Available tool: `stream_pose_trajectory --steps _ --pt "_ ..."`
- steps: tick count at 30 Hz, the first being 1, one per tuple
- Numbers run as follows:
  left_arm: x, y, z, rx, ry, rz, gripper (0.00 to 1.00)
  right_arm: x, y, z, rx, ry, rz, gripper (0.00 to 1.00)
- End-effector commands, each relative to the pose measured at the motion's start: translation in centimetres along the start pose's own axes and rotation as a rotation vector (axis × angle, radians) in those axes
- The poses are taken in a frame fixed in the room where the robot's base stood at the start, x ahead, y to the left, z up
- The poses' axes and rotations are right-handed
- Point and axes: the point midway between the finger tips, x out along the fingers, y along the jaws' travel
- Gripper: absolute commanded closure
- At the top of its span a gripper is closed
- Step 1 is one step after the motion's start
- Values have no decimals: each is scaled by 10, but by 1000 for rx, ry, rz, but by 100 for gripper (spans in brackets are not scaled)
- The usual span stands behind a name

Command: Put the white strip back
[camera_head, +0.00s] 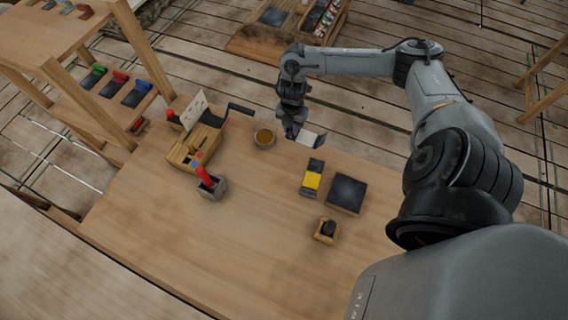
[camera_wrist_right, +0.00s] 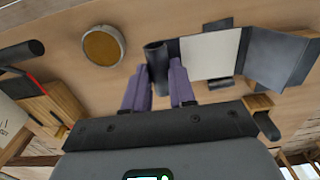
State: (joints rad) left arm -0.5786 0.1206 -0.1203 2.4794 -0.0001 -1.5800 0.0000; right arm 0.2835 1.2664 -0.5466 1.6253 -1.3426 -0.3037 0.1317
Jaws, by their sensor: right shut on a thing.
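My right gripper (camera_head: 293,132) is above the far edge of the wooden table, shut on the dark cylindrical end of a white strip (camera_head: 307,138). In the right wrist view, that dark end is between the purple fingers (camera_wrist_right: 160,88), and the flat white strip (camera_wrist_right: 208,55) extends to the right. It is held in the air, apart from the table. It hides the middle of a block behind it in that view. My left gripper is not in view.
On the table are a round bowl (camera_head: 264,138), a yellow-and-black block (camera_head: 311,179), a black pad (camera_head: 347,194), a small wooden block with a black knob (camera_head: 326,231), a red-handled item in a grey holder (camera_head: 211,185) and a wooden box (camera_head: 193,149). The front table area is clear.

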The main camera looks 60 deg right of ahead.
Motion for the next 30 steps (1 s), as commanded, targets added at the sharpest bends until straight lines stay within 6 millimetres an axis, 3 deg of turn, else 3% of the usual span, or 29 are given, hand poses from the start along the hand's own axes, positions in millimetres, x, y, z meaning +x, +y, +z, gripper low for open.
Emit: stream_pose_trajectory --steps 6,11,24,30 --pt "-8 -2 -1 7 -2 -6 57 11 -24 -5 -2 0 0 100" --pt "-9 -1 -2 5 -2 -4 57 19 -24 -11 0 3 4 100" --pt "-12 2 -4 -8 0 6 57 66 34 -67 0 6 5 100" --pt "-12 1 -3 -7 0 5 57 81 50 -83 -1 3 3 100"
